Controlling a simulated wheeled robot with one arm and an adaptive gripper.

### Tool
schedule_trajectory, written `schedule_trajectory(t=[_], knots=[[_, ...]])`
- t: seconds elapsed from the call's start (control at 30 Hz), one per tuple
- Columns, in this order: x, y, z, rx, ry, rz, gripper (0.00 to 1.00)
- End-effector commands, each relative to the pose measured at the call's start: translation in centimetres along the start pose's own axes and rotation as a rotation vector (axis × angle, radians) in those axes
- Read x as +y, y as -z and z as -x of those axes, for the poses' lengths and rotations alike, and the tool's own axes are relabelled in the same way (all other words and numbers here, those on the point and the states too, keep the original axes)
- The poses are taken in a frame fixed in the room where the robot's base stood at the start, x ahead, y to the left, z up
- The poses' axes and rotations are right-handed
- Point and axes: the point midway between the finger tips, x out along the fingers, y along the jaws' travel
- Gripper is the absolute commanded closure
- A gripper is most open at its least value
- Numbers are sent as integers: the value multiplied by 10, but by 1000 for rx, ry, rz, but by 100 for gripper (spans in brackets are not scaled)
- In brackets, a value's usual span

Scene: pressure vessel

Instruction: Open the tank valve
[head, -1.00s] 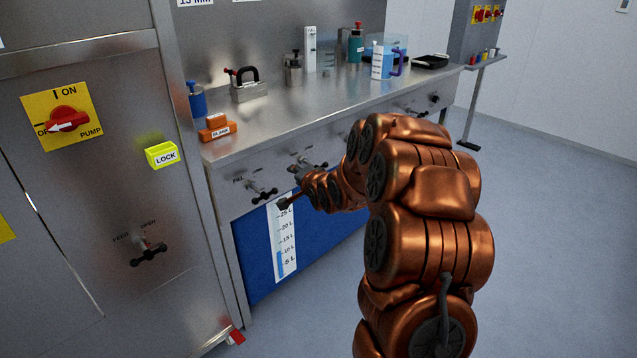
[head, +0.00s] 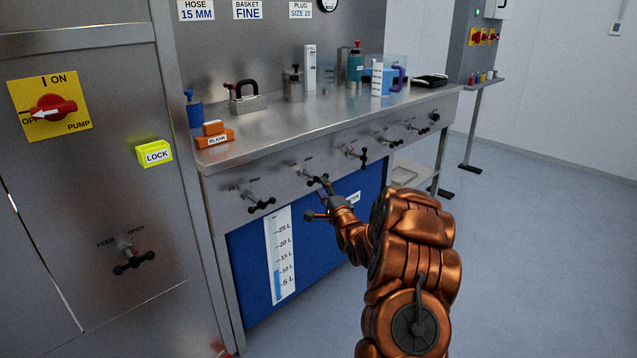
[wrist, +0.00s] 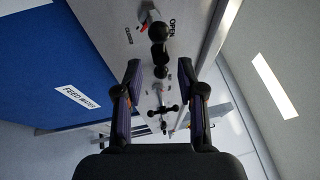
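Several black-handled valves line the bench's front panel; which one is the tank valve cannot be read. One valve (head: 258,203) is at the left, and a second valve (head: 316,180) is right of it. My gripper (head: 322,203) is close to the second valve, below and in front of it. In the wrist view my gripper (wrist: 162,95) is open, its fingers apart. A black valve handle (wrist: 159,42) with a red pointer and OPEN and CLOSED marks lies ahead, centred between the fingers. Nothing is clearly gripped; contact cannot be told.
A blue tank (head: 250,262) with a litre gauge (head: 280,255) is under the bench. More valves (head: 355,155) continue right. The left cabinet carries a pump switch (head: 52,108), a yellow LOCK block (head: 155,154) and a feed valve (head: 132,260). Open floor lies right.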

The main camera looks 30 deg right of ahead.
Motion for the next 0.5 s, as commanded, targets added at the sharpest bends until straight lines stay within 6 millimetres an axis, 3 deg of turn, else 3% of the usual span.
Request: schedule_trajectory(t=[0.2,0.5], knots=[[0,-2,-26,-3,3,3,61],[1,-1,-47,-2,-1,2,61]])
